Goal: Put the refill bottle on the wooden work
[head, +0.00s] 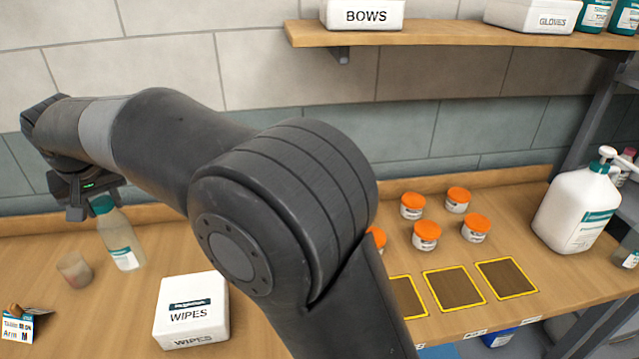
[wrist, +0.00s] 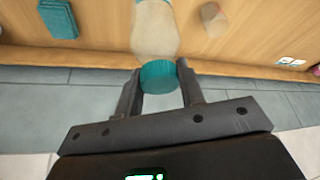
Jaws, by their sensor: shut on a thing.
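The refill bottle (head: 121,243) is clear to whitish with a teal cap and a teal label. It is at the left of the head view, over the wooden work surface (head: 60,310). My gripper (head: 88,205) is shut on its teal cap from above. In the wrist view the cap sits between the two fingers of my gripper (wrist: 160,88), and the bottle body (wrist: 155,30) extends away from them. The bottle looks about upright. I cannot tell whether its base touches the wood.
A small beige cup (head: 74,270) stands just left of the bottle. A white WIPES box (head: 191,312) is in front, and a small card (head: 18,328) lies at the left edge. Orange-lidded jars (head: 426,236), yellow-edged dark squares (head: 453,288) and a white pump jug (head: 577,212) are to the right.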

